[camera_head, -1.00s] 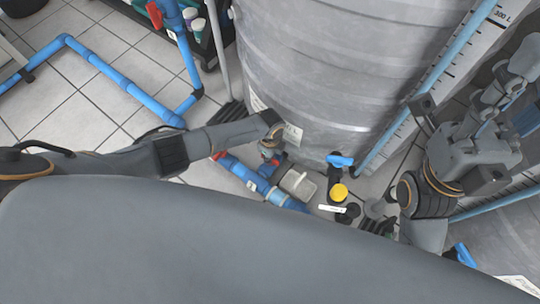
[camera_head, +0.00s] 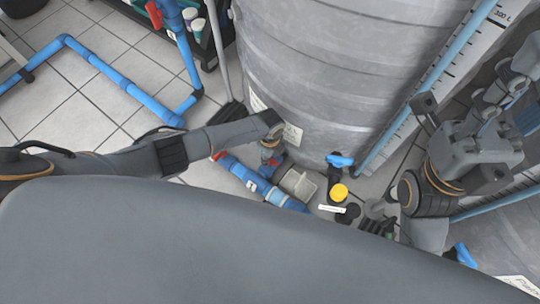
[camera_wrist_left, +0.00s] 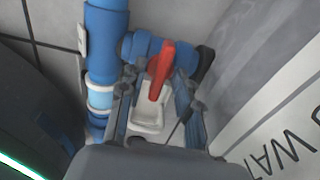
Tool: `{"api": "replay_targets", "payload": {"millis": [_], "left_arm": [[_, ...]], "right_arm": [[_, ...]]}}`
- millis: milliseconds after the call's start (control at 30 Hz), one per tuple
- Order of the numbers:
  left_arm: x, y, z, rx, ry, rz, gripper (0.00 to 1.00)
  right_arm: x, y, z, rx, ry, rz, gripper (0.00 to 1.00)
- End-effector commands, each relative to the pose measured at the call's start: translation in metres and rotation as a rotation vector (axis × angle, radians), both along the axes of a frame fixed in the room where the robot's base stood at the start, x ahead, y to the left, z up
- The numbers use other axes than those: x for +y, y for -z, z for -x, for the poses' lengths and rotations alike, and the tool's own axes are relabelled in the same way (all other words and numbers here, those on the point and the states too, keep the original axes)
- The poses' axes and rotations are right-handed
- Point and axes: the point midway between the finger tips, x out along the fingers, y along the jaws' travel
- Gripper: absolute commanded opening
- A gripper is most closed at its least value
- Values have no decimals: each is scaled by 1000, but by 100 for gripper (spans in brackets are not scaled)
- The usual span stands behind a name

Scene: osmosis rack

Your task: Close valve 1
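A red valve handle (camera_wrist_left: 161,70) stands on a short blue valve body (camera_wrist_left: 140,47) branching off a thicker blue pipe (camera_wrist_left: 103,55). In the left wrist view, my left gripper (camera_wrist_left: 160,100) has its two fingers apart, one on each side of the handle. I see a gap beside the handle and cannot tell any contact. In the head view, my left gripper (camera_head: 269,152) is beside the tank's foot, over the blue pipework (camera_head: 262,185), and mostly hides this valve. My right arm and gripper (camera_head: 470,150) are at the right; whether the fingers are open is unclear.
A large grey tank (camera_head: 330,70) stands close behind the left gripper. Another red handle (camera_head: 217,156) is at the pipe's left end. A blue-handled valve (camera_head: 340,160) and a yellow cap (camera_head: 340,192) are to the right. Blue floor pipes (camera_head: 110,75) run at the left.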

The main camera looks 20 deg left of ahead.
Motion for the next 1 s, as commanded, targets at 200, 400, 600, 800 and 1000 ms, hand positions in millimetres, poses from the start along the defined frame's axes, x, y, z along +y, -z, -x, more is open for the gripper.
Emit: {"api": "replay_targets", "payload": {"millis": [200,400,600,800,1000], "left_arm": [[0,0,0,0,-1,-1,35],[0,-8,-1,-2,-1,2,35],[0,-38,-1,-5,0,2,35],[0,-79,-1,-4,0,1,35],[0,-109,-1,-2,0,1,35]], "right_arm": [[0,-1,0,-3,1,-3,40],[0,-1,0,-4,1,-2,40],[0,0,0,-2,0,-1,40],[0,0,0,-1,0,0,40],[0,0,0,0,0,0,40]]}}
